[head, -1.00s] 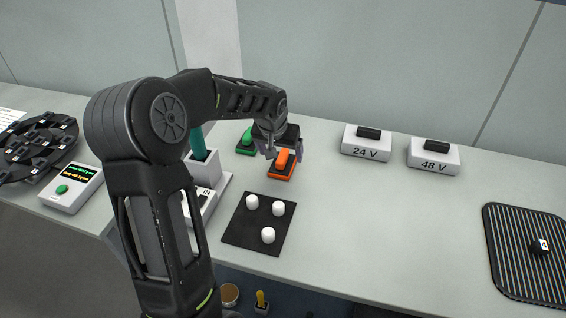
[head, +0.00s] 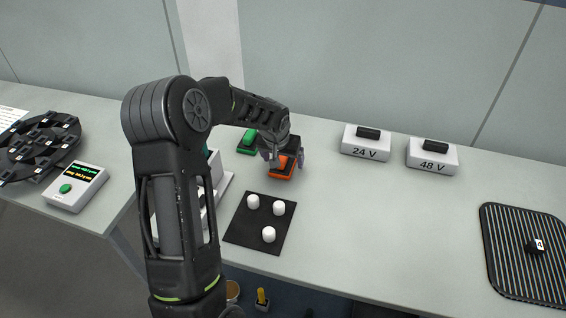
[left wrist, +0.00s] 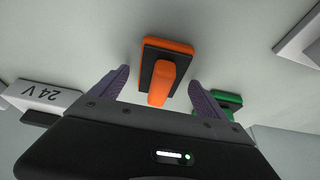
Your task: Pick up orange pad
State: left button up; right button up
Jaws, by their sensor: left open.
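The orange pad (head: 281,172) has a dark top plate and an orange handle. It lies on the table behind the black mat. My left gripper (head: 286,163) is open right over it, partly covering it in the head view. In the left wrist view the orange pad (left wrist: 168,47) shows past the open fingers (left wrist: 157,88), with its orange handle (left wrist: 162,83) reaching into the gap between them. My right gripper is not in view.
A green pad (head: 247,142) lies just left of my gripper. A black mat (head: 247,235) with white pegs is in front. White 24 V (head: 364,151) and 48 V (head: 432,166) blocks stand to the right. A ribbed dark mat (head: 510,275) lies far right; the table between is clear.

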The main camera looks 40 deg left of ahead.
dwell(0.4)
pick_arm(q)
jog(key=c, duration=1.5)
jog(key=shift+r, duration=0.1)
notch_tip(320, 180, up, 10)
jog(key=shift+f+b, duration=0.1)
jog(key=shift+b, duration=0.75)
